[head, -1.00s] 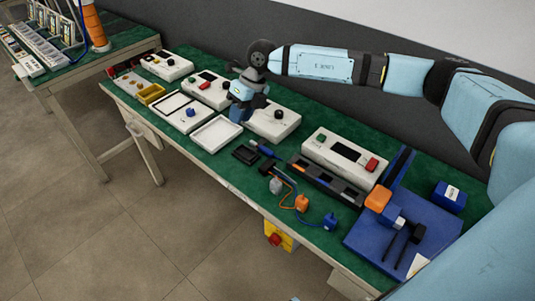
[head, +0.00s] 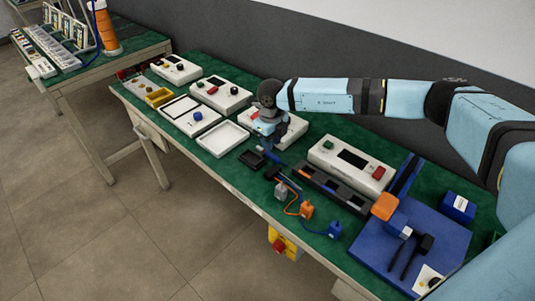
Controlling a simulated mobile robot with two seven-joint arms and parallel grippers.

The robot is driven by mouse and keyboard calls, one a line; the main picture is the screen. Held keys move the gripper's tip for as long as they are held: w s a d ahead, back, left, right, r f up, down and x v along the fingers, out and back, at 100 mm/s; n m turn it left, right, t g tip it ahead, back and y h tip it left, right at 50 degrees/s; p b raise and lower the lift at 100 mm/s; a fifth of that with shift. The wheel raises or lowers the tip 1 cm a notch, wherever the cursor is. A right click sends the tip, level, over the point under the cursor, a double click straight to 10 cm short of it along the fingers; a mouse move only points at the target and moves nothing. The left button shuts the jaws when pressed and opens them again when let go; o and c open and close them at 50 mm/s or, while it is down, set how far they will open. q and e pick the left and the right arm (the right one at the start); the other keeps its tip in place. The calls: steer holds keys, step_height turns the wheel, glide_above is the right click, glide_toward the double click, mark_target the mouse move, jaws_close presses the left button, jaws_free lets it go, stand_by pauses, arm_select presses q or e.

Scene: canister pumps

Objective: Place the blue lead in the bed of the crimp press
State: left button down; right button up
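My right gripper (head: 274,143) points down over the middle of the green bench, just above and behind a small blue piece (head: 271,159). Whether its fingers are apart or touch this piece is too small to tell. Coloured leads lie in front of a long dark slotted holder: a grey end (head: 281,190), an orange end (head: 306,210) and the blue lead's end (head: 334,230), nearest the front edge. The likely crimp press is the blue plate (head: 440,235) with an orange block (head: 385,206) at the right; its bed is not clearly distinguishable. My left gripper is not in view.
The slotted holder (head: 333,187) and a white box with green and red buttons (head: 350,168) stand left of the blue plate. A small black tray (head: 252,159) lies beside the blue piece. White trays and button boxes fill the bench's far left.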

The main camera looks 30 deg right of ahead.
mark_target(267, 154)
steer(key=f, duration=0.4)
steer(key=shift+w+a+f, duration=0.15)
steer(key=shift+w+f, duration=0.2)
jaws_close()
